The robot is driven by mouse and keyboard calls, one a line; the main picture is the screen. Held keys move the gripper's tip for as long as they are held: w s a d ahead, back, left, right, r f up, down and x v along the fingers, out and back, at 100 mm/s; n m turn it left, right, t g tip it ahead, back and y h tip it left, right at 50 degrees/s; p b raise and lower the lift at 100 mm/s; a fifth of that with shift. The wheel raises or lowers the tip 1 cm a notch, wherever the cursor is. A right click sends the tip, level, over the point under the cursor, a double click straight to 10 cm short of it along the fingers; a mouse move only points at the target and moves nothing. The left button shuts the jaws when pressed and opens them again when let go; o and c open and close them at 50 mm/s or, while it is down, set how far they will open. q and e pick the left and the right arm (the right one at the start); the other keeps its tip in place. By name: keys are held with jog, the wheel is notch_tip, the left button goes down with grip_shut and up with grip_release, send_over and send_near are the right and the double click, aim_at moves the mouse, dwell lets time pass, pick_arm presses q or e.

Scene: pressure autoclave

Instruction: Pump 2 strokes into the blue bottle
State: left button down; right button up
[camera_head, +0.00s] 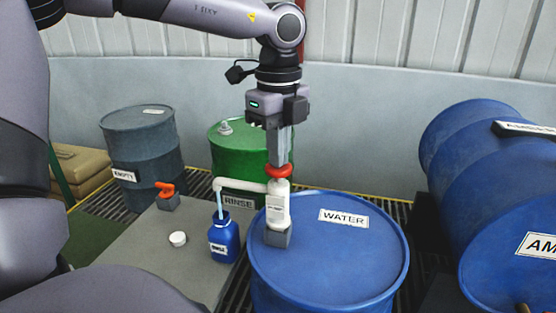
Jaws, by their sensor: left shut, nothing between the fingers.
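The blue bottle (225,240) stands upright and uncapped on a grey surface, with a white label. A hand pump (277,206) with a white body stands on the blue WATER drum (320,285). Its red top (277,172) is directly under my left gripper (279,164). The pump's white spout (240,185) reaches left over the bottle, and a light blue stream (219,203) runs down from it into the bottle's neck. My left gripper is shut, points straight down and appears to touch the red top. My right gripper is not in view.
A white cap (178,239) lies on the grey tabletop (150,245), with an orange-handled valve (167,196) behind it. A green RINSE drum (228,150) and a dark EMPTY drum (143,155) stand behind. More blue drums (470,150) lie at the right.

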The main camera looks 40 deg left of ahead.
pick_arm(q)
jog(key=shift+f+b, duration=0.5)
jog(key=shift+f, duration=0.25)
jog(key=shift+r, duration=0.2)
jog(key=shift+r+p, duration=1.65)
jog(key=shift+r, duration=0.6)
notch_tip(320, 180, up, 6)
jog(key=p, duration=0.4)
